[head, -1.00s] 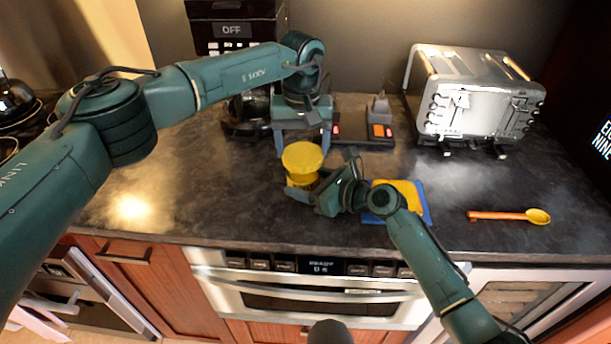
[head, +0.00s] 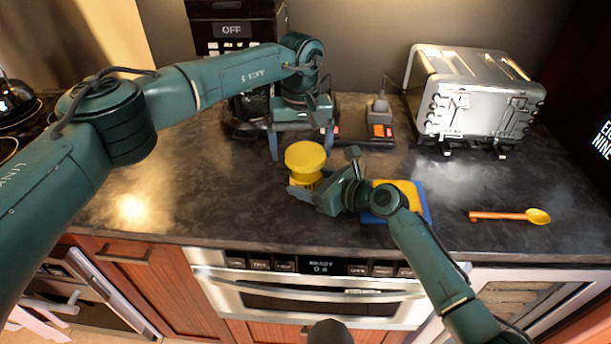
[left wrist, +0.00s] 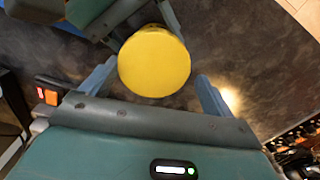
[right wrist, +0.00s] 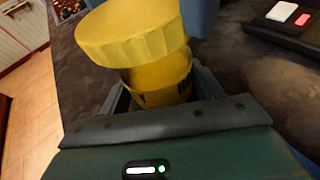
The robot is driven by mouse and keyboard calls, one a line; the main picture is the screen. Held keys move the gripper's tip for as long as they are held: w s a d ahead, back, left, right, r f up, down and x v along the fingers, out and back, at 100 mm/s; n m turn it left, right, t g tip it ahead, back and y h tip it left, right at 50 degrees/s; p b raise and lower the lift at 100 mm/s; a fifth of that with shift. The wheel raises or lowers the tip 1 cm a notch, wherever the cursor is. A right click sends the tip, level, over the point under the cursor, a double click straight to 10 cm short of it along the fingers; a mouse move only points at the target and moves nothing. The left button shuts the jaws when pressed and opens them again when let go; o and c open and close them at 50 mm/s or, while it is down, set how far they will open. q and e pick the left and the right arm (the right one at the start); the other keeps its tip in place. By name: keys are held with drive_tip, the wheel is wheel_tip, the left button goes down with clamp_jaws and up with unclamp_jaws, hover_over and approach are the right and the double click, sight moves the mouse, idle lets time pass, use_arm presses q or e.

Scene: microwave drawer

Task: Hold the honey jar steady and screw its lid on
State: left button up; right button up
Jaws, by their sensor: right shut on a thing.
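The honey jar (head: 305,181) is yellow with dark lettering and stands on the dark counter. Its wide yellow lid (head: 306,156) is on top; in the right wrist view the lid (right wrist: 130,35) looks off-centre or tilted over the jar (right wrist: 163,82), but I cannot tell how well it is seated. My right gripper (head: 303,190) is shut on the jar low on its body, from the right. My left gripper (head: 301,149) is open just behind and above the lid. In the left wrist view its fingers stand apart on both sides of the lid (left wrist: 154,60), with gaps.
A blue and yellow sponge-like block (head: 422,205) lies just right of the jar, partly behind my right arm. An orange spoon (head: 510,216) lies farther right. A toaster (head: 478,100), a dark scale-like device (head: 362,132) and a coffee machine (head: 235,35) stand behind. The left counter is clear.

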use_arm(q)
drive_tip(key=n, duration=0.4)
drive_tip(key=shift+n, duration=0.3)
drive_tip(key=n, duration=1.1)
